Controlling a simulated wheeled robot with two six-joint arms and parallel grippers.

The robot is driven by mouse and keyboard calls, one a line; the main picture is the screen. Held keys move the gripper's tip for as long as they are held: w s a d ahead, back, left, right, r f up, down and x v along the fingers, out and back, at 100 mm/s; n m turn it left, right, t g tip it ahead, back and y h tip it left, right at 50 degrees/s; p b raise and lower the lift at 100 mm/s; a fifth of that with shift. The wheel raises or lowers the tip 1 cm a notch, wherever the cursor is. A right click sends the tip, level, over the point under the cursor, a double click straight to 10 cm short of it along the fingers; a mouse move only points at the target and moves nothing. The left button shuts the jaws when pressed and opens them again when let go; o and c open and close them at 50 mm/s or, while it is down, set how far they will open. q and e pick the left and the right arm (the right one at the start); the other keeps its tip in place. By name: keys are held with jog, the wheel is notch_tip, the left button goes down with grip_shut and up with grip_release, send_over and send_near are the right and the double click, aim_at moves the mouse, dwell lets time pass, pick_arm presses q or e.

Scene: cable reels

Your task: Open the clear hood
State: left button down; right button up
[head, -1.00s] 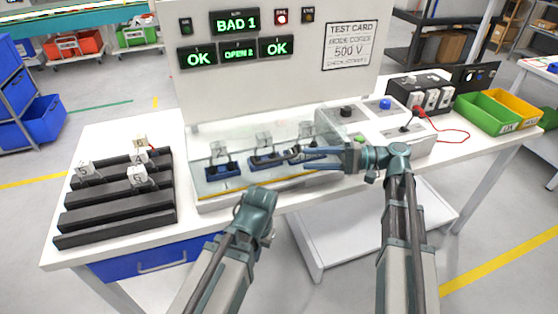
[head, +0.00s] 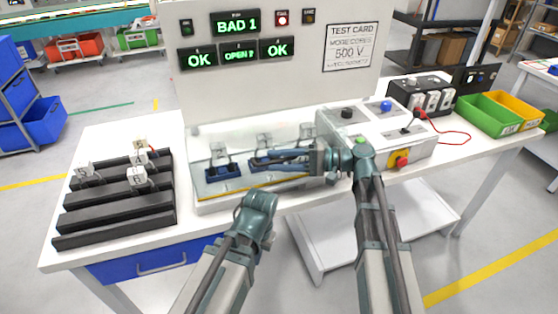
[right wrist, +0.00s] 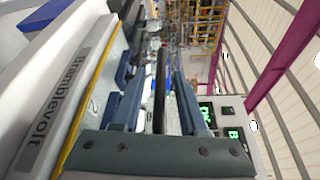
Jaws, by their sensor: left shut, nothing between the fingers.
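The clear hood (head: 225,145) is a see-through cover at the front of the test bench, over a row of blue sockets (head: 222,172) with grey parts. It appears down, though its edges are faint. My right gripper (head: 255,158) reaches in from the right with its fingers pointing left at the hood's front. In the right wrist view its fingers (right wrist: 155,105) are apart, with a black bar (right wrist: 160,85) between them and gaps beside it. My left gripper (head: 262,197) is shut and empty in front of the bench edge; its fingertips are mostly hidden.
A black rack (head: 115,215) with several tagged parts stands left of the hood. A control box (head: 385,140) with knobs and a red-yellow switch stands right. The tester panel (head: 285,90) rises behind. Green (head: 487,114) and yellow bins sit far right.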

grip_shut()
dwell(1.2)
